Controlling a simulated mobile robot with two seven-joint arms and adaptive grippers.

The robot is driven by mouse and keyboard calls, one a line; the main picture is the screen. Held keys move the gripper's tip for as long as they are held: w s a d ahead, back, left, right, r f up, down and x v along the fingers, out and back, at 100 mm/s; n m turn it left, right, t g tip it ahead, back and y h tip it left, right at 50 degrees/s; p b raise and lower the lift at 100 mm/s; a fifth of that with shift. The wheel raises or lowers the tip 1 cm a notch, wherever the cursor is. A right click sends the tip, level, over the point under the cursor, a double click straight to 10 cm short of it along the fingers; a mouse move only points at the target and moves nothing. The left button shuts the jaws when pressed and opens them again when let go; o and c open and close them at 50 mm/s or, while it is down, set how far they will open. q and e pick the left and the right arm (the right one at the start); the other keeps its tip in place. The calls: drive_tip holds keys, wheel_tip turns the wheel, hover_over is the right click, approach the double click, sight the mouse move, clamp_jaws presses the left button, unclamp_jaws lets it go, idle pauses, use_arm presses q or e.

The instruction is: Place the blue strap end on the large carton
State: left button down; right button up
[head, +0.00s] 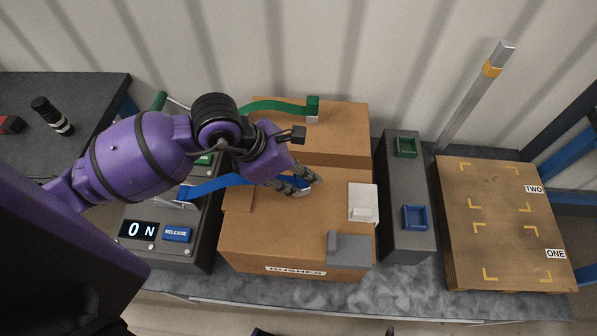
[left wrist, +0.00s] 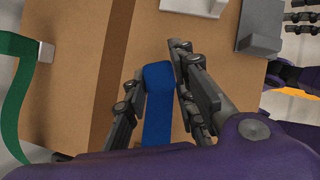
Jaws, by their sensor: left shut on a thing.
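The large carton (head: 290,232) is brown, with a label on its front. My left gripper (head: 298,186) is over its top, shut on the blue strap end (left wrist: 158,77). In the left wrist view the fingers (left wrist: 156,80) sit on both sides of the blue end. The blue strap (head: 215,186) runs left to a grey unit with a RELEASE button. The end is just above or touching the carton top; I cannot tell which. Of my right gripper, dark finger parts show at the upper right of the left wrist view (left wrist: 299,22); its opening is unclear.
A second carton (head: 345,138) behind carries a green strap end (head: 313,106). A grey corner bracket (head: 347,250) and a white plate (head: 363,203) are on the large carton. A grey block (head: 406,180) with green and blue sockets stands right, then a marked board (head: 505,240) and a leaning post.

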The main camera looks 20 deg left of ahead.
use_arm(q)
drive_tip(key=shift+f, duration=0.2)
drive_tip(key=c, duration=1.5)
unclamp_jaws()
drive_tip(key=shift+o, duration=0.2)
drive_tip(key=shift+r, duration=0.35)
drive_tip(key=v, duration=1.1)
drive_tip(key=shift+s+a+r, duration=0.15)
drive_tip(key=shift+a+r, duration=0.1)
